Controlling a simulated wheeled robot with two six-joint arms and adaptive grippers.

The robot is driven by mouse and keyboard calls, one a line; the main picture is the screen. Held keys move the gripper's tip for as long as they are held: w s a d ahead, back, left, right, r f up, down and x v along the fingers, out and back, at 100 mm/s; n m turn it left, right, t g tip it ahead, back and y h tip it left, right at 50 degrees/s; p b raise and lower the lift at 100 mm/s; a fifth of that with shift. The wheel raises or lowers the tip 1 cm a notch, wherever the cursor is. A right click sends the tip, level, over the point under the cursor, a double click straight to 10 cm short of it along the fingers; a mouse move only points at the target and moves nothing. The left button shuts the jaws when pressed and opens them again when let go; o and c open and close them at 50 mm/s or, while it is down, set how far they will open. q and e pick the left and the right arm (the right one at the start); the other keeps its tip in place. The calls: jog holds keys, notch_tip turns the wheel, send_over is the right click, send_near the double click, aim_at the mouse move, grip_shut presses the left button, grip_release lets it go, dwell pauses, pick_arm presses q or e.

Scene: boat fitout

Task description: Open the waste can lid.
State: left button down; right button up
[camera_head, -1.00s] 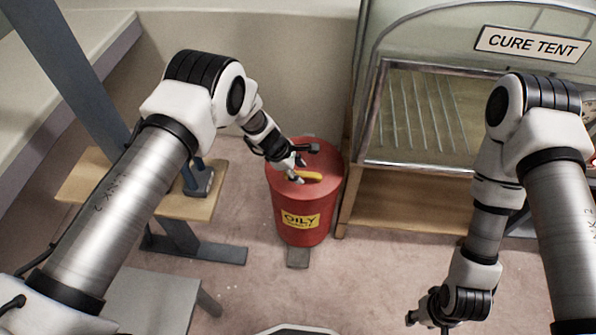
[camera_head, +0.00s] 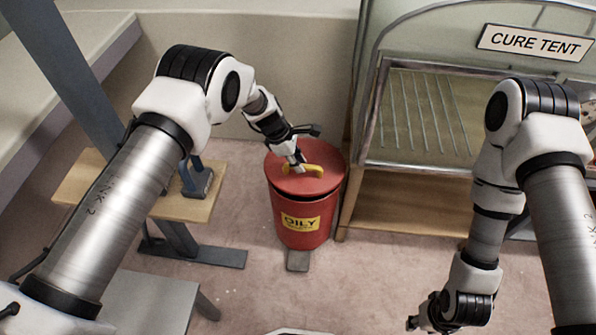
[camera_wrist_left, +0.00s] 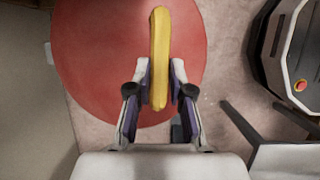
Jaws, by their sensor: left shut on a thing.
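The red waste can (camera_head: 300,222) stands on the floor with a yellow label reading "OILY". Its round red lid (camera_head: 322,184) is raised a little, with a dark gap showing under its front edge. A yellow handle (camera_head: 318,170) sits on top of the lid. My left gripper (camera_head: 298,167) is shut on the yellow handle. In the left wrist view the yellow handle (camera_wrist_left: 159,50) lies between the two fingers, with the red lid (camera_wrist_left: 95,60) behind it. My right gripper (camera_head: 425,322) hangs low at the right, away from the can; its fingers are too small to read.
The cure tent (camera_head: 420,120), a glazed cabinet on a wooden stand, is close to the right of the can. A wooden-topped bench (camera_head: 175,205) stands to the left. A grey foot pedal (camera_head: 298,260) is at the can's base. The floor in front is clear.

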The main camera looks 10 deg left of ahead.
pick_arm(q)
jog(key=w+r+g+b, duration=0.1)
jog(key=w+r+b, duration=0.4)
jog(key=w+r, duration=0.2)
jog(key=shift+r, duration=0.6)
jog(key=c, duration=1.1)
grip_release()
jog(key=shift+f, duration=0.15)
jog(key=shift+o, duration=0.2)
jog(key=v, duration=1.2)
jog(key=shift+w, duration=0.2)
jog(key=shift+d, duration=0.1)
